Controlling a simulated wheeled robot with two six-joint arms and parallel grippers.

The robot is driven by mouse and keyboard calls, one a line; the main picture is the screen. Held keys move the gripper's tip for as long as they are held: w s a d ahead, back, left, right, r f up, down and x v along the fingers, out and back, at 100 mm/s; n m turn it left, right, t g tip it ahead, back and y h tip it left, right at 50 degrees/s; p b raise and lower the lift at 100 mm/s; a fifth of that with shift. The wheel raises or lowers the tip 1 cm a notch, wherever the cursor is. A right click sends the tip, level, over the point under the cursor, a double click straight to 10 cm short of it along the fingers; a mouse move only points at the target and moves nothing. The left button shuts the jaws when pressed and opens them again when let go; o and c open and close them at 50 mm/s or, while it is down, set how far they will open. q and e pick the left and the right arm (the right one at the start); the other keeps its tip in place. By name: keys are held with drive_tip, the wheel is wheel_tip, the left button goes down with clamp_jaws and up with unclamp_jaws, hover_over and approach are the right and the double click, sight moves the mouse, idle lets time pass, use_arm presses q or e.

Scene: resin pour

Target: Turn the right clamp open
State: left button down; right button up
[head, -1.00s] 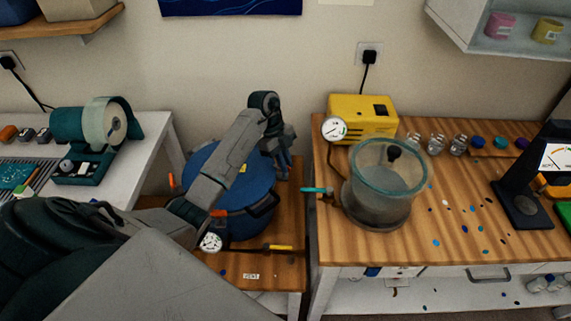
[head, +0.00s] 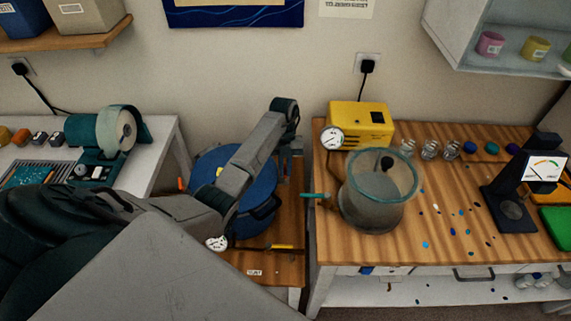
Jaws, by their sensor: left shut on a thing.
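The blue pressure pot (head: 255,195), with a domed lid, stands on the low wooden stand at the centre. My left arm reaches across its lid from the left. My left gripper (head: 286,165) points down at the pot's right rear edge, partly hidden behind my own wrist. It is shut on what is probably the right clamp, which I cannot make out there. An orange clamp handle (head: 181,183) shows at the pot's left edge. A round gauge (head: 216,243) sits at the pot's front. My right gripper is not in view.
A yellow pump (head: 360,125) and a clear chamber (head: 378,190) with a teal handle stand on the right wooden bench, close to the pot. Small jars line that bench's back.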

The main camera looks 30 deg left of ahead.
use_arm(q)
drive_tip(key=shift+w+r+m, duration=0.1)
drive_tip(key=shift+m, duration=0.5)
drive_tip(key=c, duration=1.5)
unclamp_jaws()
drive_tip(key=shift+a, duration=0.1)
